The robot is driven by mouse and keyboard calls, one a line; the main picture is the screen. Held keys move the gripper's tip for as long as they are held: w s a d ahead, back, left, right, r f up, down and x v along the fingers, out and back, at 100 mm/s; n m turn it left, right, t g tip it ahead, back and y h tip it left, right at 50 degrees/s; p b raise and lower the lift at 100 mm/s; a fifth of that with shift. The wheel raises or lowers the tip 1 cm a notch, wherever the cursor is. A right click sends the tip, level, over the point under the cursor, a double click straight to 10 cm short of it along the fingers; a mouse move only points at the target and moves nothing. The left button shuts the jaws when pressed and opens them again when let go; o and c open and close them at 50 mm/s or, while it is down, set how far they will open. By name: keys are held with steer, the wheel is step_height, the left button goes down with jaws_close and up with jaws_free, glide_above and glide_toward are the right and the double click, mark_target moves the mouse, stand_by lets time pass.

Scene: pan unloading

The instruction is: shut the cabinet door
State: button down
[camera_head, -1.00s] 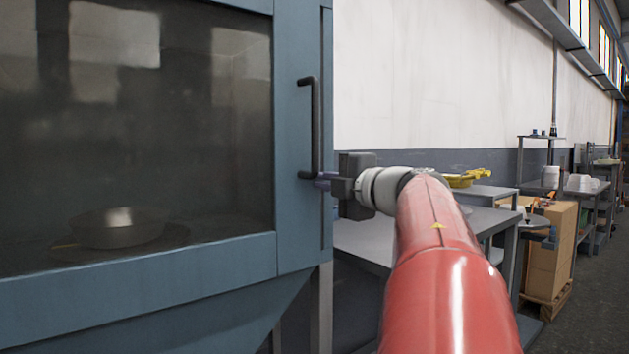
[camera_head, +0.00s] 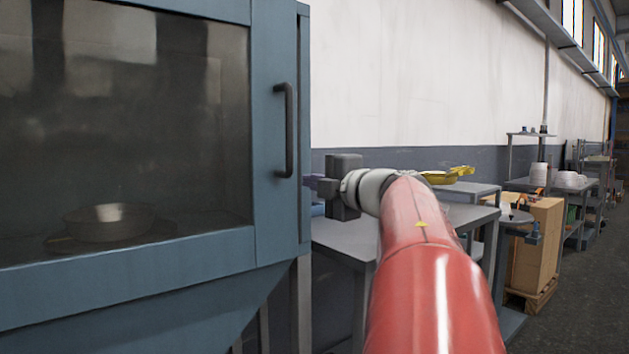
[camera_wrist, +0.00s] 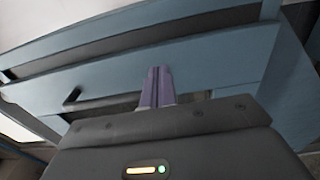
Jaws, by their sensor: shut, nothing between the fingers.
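The blue cabinet door (camera_head: 272,200) with a large dark window fills the left of the head view and lies flush or nearly flush with the cabinet front; I cannot tell whether a gap remains. Its black handle (camera_head: 284,130) is upright near the right edge. My gripper (camera_head: 310,183) is shut and empty, to the right of the handle at the cabinet's right edge; contact cannot be made out. In the wrist view my purple fingers (camera_wrist: 158,88) are together in front of the blue frame, and the handle (camera_wrist: 72,97) shows to their left. A round pan (camera_head: 110,222) sits behind the window.
A grey table (camera_head: 350,240) stands right of the cabinet below my arm. A cardboard box stack (camera_head: 537,245) and shelves are farther right. Open floor shows at the far right.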

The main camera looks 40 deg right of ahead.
steer(key=s, duration=0.9)
steer(key=shift+s+a, duration=0.15)
steer(key=shift+s, duration=0.15)
